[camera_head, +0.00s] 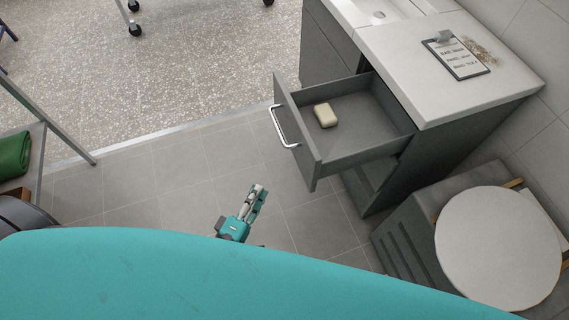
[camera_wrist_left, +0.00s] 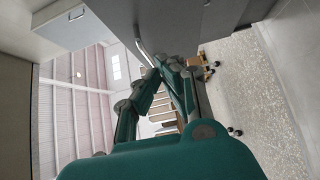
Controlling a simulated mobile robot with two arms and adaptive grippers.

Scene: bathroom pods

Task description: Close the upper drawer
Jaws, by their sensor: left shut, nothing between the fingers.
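The upper drawer (camera_head: 352,116) is pulled out of the grey cabinet (camera_head: 456,138) in the head view. Its front panel (camera_head: 299,140) carries a pale bar handle (camera_head: 284,126) and faces left. A cream bar of soap (camera_head: 325,115) lies inside the drawer. My left gripper (camera_head: 259,190) is shut and empty, in front of the drawer and below its handle in the picture, apart from both. In the left wrist view my teal gripper parts (camera_wrist_left: 182,85) reach up towards a grey surface (camera_wrist_left: 175,25). My right gripper is not in view.
A clipboard (camera_head: 456,55) lies on the white countertop (camera_head: 437,85). The tiled floor (camera_head: 180,170) left of the drawer is clear. A green roll (camera_head: 14,155) is at far left.

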